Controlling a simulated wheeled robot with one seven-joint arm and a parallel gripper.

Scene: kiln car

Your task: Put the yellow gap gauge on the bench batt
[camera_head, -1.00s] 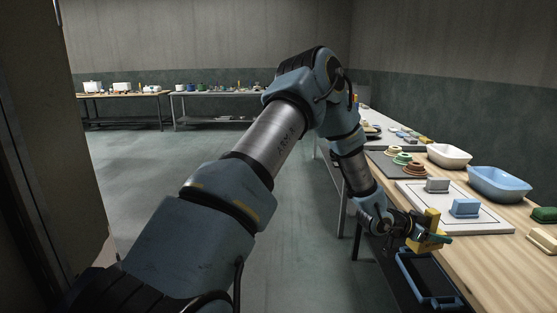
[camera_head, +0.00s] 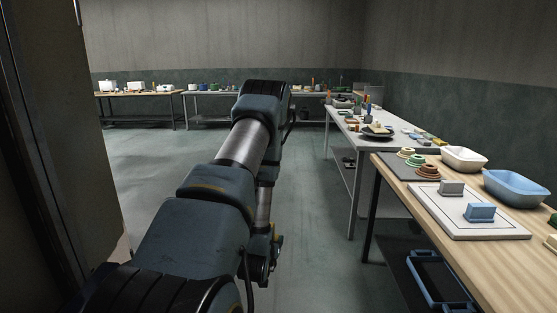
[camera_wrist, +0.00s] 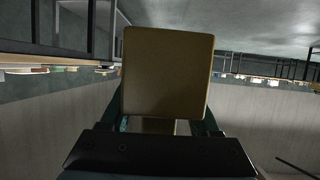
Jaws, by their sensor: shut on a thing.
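My gripper (camera_wrist: 163,126) is shut on the yellow gap gauge (camera_wrist: 167,75), whose broad flat face fills the middle of the wrist view. In the head view the wrist hangs low beside the forearm, and only a sliver of yellow shows there; the fingers are mostly hidden. A white board with a dark outline, which looks like the bench batt (camera_head: 438,204), lies on the wooden bench at right. A grey block (camera_head: 452,188) and a blue block (camera_head: 480,212) stand on it. My gripper is well left of this bench, over the open floor.
The wooden bench (camera_head: 500,262) also holds a white basin (camera_head: 464,158), a blue basin (camera_head: 517,187) and stacked rings (camera_head: 428,171). A blue-framed tray (camera_head: 437,280) sits below it. A grey table (camera_head: 352,128) stands beyond. The floor (camera_head: 165,190) at left is clear.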

